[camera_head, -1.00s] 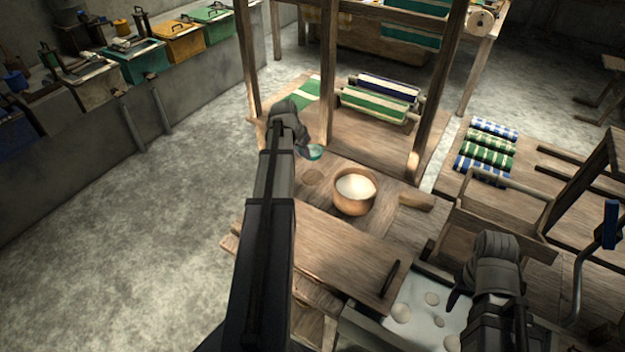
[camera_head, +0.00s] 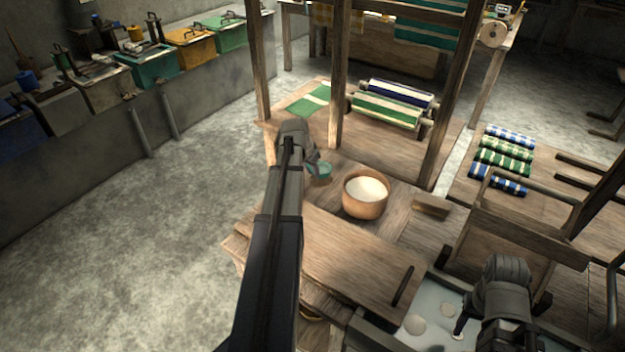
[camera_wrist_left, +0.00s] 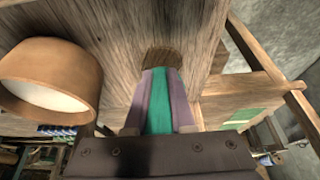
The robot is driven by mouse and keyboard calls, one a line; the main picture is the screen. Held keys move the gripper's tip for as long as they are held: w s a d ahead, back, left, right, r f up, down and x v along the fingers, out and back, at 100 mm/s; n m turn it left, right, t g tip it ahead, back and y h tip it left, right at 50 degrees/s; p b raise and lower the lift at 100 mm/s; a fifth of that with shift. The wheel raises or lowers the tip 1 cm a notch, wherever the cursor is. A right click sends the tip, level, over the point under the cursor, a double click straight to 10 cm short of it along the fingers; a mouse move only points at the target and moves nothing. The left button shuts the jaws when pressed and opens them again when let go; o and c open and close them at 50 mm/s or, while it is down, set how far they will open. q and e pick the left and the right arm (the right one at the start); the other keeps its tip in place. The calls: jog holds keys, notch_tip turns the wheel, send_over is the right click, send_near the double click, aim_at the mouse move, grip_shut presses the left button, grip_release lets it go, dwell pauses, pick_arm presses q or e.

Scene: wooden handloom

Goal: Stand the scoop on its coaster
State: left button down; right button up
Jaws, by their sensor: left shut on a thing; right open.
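My left gripper (camera_head: 313,170) is shut on the teal scoop (camera_head: 320,174), left of the wooden bowl of white material (camera_head: 364,198). In the left wrist view the scoop (camera_wrist_left: 159,105) shows as a teal strip between the two fingers. The brown woven coaster (camera_wrist_left: 162,58) lies on the wooden board just beyond the fingertips there; in the head view the arm and scoop hide it. I cannot tell whether the scoop touches the coaster. My right gripper (camera_head: 461,328) is open and empty over a pale tray at the lower right.
The bowl (camera_wrist_left: 70,65) is close beside the scoop. A small wood block (camera_head: 431,206) lies right of it. Loom posts (camera_head: 338,80) rise behind my left gripper. A pale tray (camera_head: 418,300) holds several whitish round pieces. Rolled striped cloths (camera_head: 505,150) lie at right.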

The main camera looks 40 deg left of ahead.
pick_arm(q)
jog(key=shift+f+b, duration=0.85)
jog(key=shift+f, duration=0.5)
pick_arm(e)
jog(key=shift+f, duration=1.3)
pick_arm(q)
jog(key=shift+f, duration=0.15)
jog(key=c, duration=0.8)
grip_release()
jog(key=shift+o, duration=0.2)
pick_arm(e)
jog(key=shift+f, duration=0.15)
pick_arm(q)
jog(key=shift+r, duration=0.2)
pick_arm(e)
jog(key=shift+r, duration=0.2)
pick_arm(q)
jog(key=shift+s+r+p, duration=0.15)
jog(key=shift+r+p, duration=0.35)
jog(key=shift+p, duration=0.05)
jog(key=p+v, duration=1)
jog(key=v, duration=0.1)
pick_arm(e)
notch_tip(320, 180, up, 11)
